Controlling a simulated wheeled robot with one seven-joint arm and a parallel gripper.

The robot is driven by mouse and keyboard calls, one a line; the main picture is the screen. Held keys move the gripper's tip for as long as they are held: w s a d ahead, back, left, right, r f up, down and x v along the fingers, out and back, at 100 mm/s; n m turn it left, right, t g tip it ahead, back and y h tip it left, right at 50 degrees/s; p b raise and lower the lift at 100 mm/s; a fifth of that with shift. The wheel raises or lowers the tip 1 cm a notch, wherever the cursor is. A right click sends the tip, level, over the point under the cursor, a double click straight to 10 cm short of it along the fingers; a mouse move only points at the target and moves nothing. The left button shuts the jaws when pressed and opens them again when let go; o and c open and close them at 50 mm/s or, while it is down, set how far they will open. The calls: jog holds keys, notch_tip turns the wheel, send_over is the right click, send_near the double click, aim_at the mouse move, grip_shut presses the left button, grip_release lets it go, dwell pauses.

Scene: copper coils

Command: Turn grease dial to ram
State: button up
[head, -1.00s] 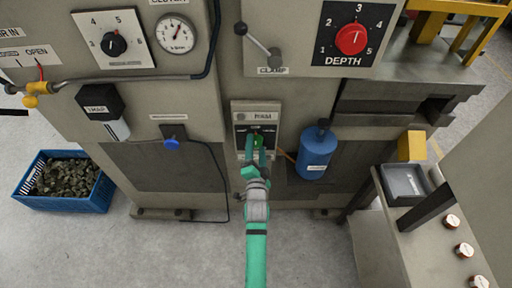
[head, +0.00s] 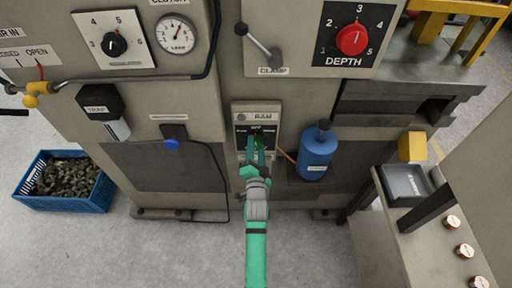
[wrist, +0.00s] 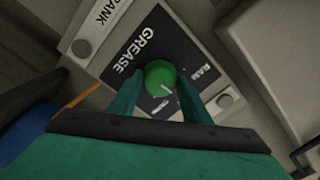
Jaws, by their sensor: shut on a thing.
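The grease dial is a round green knob (wrist: 161,77) on a black panel (wrist: 142,50) lettered GREASE, which shows in the wrist view. Its white pointer mark slants to the lower right in that view, between a label at the bottom and the RAM label (wrist: 208,72) at the right. My gripper (wrist: 158,84) has one teal finger on each side of the knob and is shut on it. In the head view my gripper (head: 257,142) reaches the panel from below and hides most of the dial (head: 258,138).
A blue bottle (head: 316,152) stands close to the right of the panel, with an orange line (wrist: 84,95) beside it. A blue knob (head: 172,144) with a dark cable is at the left. A red depth dial (head: 352,39) and a clamp lever (head: 259,44) are above.

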jog(key=n, duration=0.5)
jog(key=shift+a, duration=0.1)
jog(key=n, duration=0.5)
jog(key=shift+n, duration=0.4)
dwell(0.3)
jog(key=o, duration=1)
jog(key=shift+o, duration=0.2)
jog(key=s, duration=1)
jog(key=shift+s, duration=0.4)
jog(key=shift+s+f, duration=0.1)
